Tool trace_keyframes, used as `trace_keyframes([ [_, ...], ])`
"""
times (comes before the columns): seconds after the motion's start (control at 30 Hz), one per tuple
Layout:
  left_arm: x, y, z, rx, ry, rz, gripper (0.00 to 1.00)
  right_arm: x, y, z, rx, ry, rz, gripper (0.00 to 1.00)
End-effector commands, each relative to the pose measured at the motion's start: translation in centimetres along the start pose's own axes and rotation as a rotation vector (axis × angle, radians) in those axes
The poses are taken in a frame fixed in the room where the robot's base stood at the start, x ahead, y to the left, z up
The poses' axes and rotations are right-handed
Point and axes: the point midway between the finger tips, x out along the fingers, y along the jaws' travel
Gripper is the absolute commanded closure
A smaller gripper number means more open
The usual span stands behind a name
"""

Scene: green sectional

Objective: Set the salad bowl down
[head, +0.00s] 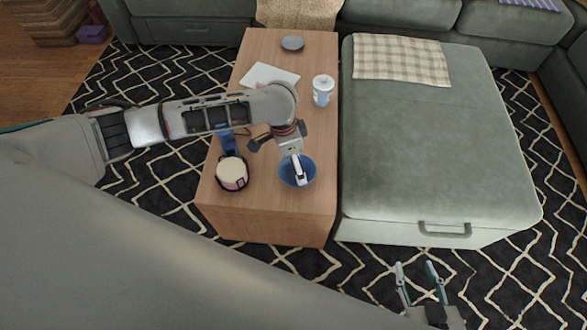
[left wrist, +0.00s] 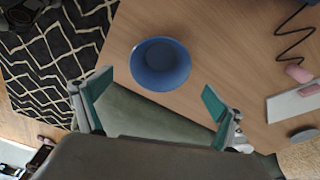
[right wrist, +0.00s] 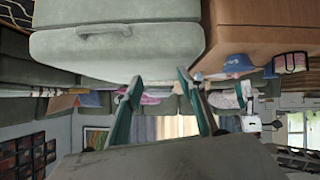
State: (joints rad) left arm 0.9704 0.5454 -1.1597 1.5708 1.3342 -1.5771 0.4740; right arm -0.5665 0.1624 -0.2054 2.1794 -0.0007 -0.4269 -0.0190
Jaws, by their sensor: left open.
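The salad bowl, a round blue bowl (head: 310,168), appears upright and empty on the wooden coffee table (head: 262,222) near its front end. It also shows in the left wrist view (left wrist: 160,62), with bare wood around it. My left gripper (head: 299,174) is over the bowl and hides part of it in the head view. In the left wrist view its two fingers (left wrist: 158,88) are spread wide, with nothing between them touching the bowl. My right gripper (head: 416,265) is open and empty, low in front of the green ottoman; its spread fingers show in the right wrist view (right wrist: 158,95).
A cream-topped round container (head: 232,173) stands left of the bowl, near a blue item (head: 228,143). A white lidded jar (head: 322,91), a white flat item (head: 268,75) and a grey dish (head: 292,43) lie farther back. The green ottoman (head: 430,145) borders the table's right side.

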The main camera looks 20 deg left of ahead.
Motion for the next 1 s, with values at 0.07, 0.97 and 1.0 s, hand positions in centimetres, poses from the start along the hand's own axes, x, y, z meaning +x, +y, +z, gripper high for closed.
trace_keyframes([
  [0.07, -2.2, -0.2, -0.3, 0.001, 0.005, -0.007, 0.05, -0.5, 0.2, 0.1, 0.000, -0.009, 0.005, 0.60],
  [0.97, 0.3, 14.2, -4.4, -0.091, 0.424, 0.112, 0.05, -0.8, -0.1, 1.8, 0.010, -0.045, 0.007, 0.60],
  [1.0, 0.3, 14.9, -4.5, -0.112, 0.465, 0.110, 0.05, -0.7, -0.1, 1.7, 0.009, -0.044, 0.006, 0.60],
])
